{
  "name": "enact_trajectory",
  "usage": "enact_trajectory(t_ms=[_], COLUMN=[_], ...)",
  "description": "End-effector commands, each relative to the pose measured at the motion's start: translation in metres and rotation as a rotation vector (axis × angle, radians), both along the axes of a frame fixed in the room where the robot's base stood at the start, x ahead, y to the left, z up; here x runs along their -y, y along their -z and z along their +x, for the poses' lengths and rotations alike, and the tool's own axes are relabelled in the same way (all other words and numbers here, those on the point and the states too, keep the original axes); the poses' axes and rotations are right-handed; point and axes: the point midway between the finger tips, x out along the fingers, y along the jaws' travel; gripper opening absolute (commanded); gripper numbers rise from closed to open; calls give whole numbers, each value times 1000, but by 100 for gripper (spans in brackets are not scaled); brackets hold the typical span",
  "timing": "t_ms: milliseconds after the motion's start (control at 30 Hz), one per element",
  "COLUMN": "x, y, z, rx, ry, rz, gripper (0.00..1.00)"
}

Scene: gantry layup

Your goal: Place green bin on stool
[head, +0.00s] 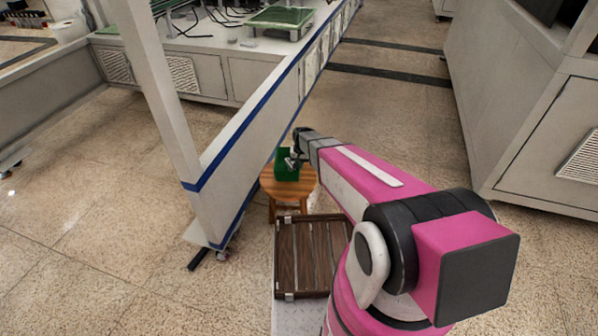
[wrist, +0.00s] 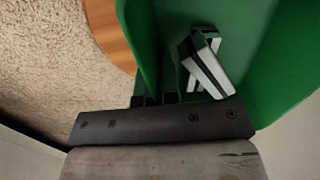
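The green bin (head: 286,169) shows over the round wooden stool (head: 305,186) in the head view. It looks upright and at the seat, but I cannot tell whether it rests on it or hangs just above. My gripper (head: 293,159) is at the bin's top, pointing down. In the wrist view the green bin (wrist: 265,45) fills the right half, and a strip of the stool's seat (wrist: 106,28) shows at its left. A black-and-white striped piece (wrist: 206,66) shows against the bin's inside; I cannot tell if it is a finger. The grip on the bin wall is hidden.
A white gantry bench with a blue-edged side panel (head: 255,130) stands close left of the stool. A brown slatted rack (head: 312,262) lies in front of the stool. Grey cabinets (head: 535,110) stand at the right. Open floor (head: 390,110) lies between.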

Motion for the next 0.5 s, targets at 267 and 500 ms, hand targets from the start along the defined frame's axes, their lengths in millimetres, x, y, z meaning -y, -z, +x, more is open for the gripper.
enact_trajectory(t_ms=[267, 500], x=[0, 0], y=[31, 39], z=[1, 0], rx=[-1, 0], ry=[0, 0], rz=[0, 1], gripper=[0, 0])
